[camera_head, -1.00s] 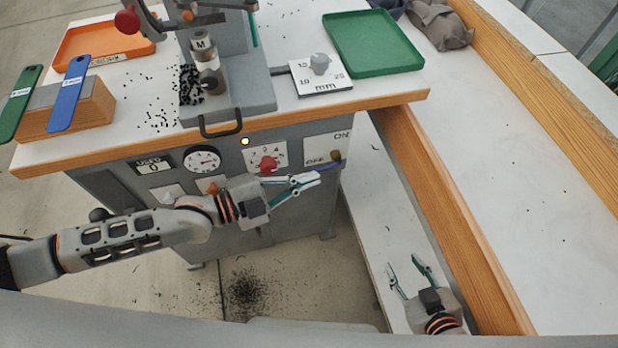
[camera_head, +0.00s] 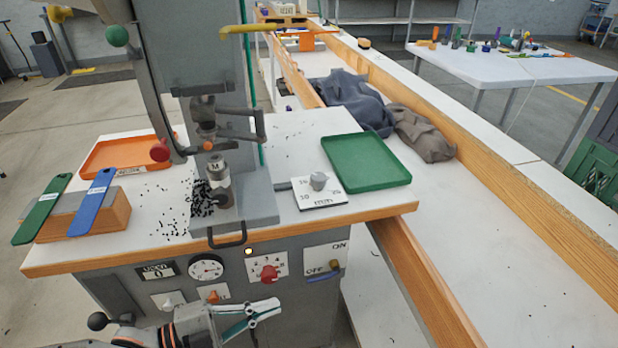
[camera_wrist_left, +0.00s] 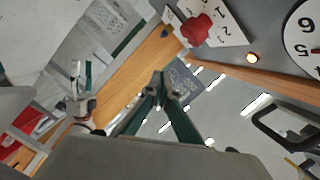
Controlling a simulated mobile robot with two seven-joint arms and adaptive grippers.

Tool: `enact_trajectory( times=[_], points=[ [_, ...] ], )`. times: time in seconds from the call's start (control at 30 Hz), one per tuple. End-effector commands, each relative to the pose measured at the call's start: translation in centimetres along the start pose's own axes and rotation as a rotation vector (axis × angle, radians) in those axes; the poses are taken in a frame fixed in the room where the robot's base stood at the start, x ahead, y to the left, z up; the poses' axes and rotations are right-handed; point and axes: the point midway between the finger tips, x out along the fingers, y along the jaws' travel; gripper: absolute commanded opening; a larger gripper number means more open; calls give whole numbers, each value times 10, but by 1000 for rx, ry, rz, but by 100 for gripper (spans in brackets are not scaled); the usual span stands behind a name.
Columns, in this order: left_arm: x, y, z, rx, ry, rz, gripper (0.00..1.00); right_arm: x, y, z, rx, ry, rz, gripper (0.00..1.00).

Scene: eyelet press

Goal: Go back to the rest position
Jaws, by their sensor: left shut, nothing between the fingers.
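My left gripper (camera_head: 262,312) is shut and empty at the bottom of the head view, in front of the press's grey control panel (camera_head: 125,285). It is below the red dial (camera_head: 269,273) and left of the ON/OFF switch (camera_head: 335,265). In the left wrist view its teal fingers (camera_wrist_left: 158,88) meet at the tips, with nothing between them. The red dial (camera_wrist_left: 196,29) shows above them. My right gripper is outside the head view. It shows small in the left wrist view (camera_wrist_left: 81,78), with its fingers apart and nothing seen between them.
The eyelet press (camera_head: 232,205) stands on the bench with black eyelets scattered beside it. An orange tray (camera_head: 100,163), a green tray (camera_head: 380,180) and a wooden block (camera_head: 100,222) with green and blue paddles are around it. A lamp (camera_head: 248,251) is lit.

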Motion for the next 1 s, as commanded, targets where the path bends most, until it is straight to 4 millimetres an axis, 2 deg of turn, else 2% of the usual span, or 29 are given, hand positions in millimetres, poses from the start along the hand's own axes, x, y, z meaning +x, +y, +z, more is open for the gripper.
enact_trajectory(
  times=[0.17,0.4,0.6,0.77,0.87,1.0],
  points=[
    [8,2,-9,-32,2,-9,0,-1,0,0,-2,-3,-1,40],
    [38,8,-36,-225,-43,-72,0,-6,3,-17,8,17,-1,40],
    [43,17,-31,-453,-178,-158,0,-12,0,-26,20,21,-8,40],
    [21,38,-8,-659,-350,-237,0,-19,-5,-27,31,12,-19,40],
    [-8,62,11,-795,-490,-290,0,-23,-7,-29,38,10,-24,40],
    [-61,105,32,-962,-689,-355,0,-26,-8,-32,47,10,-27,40]
  ],
)
